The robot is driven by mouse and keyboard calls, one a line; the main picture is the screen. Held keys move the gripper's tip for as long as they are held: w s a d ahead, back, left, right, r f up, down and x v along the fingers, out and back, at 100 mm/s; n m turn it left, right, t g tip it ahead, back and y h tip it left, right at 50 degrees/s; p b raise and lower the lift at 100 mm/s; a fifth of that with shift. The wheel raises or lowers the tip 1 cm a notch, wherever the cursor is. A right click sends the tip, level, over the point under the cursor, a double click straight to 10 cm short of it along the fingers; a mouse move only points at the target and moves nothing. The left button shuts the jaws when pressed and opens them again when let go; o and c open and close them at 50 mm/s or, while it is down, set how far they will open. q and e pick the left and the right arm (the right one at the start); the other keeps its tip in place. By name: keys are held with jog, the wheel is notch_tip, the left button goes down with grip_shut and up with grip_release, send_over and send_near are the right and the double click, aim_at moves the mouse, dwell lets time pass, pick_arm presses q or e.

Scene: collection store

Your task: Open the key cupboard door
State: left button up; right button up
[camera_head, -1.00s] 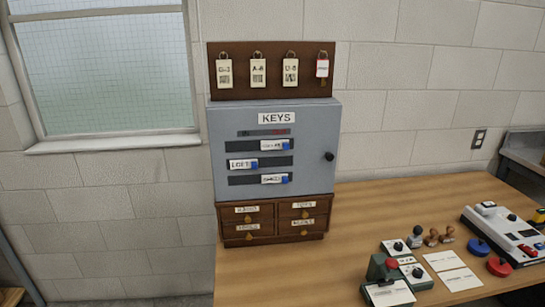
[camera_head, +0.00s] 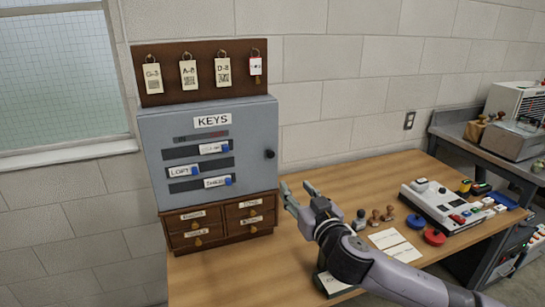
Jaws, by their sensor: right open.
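The grey key cupboard (camera_head: 250,135) stands on a small brown drawer unit against the wall. Its door is shut and bears a KEYS label, several dark slots with labelled blue sliders, and a round black knob (camera_head: 269,154) at its right edge. My right gripper (camera_head: 297,190) is open and empty, in front of the cupboard's lower right side. Its fingers point up and left, below and right of the knob, and appear apart from it. My left gripper is not in view.
The drawer unit (camera_head: 206,239) has several labelled drawers. A brown board (camera_head: 205,90) with hanging key tags stands above the cupboard. Stamps (camera_head: 374,218), cards (camera_head: 396,246) and a white device (camera_head: 440,208) lie on the wooden table. A grey side bench (camera_head: 465,140) stands at the right.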

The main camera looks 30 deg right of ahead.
jog(key=r, duration=0.1)
jog(key=p, duration=0.4)
send_near(272, 155)
jog(key=x, duration=0.7)
jog(key=shift+w, duration=0.1)
jog(key=shift+p+x, duration=0.3)
jog(key=shift+x, duration=0.7)
grip_shut()
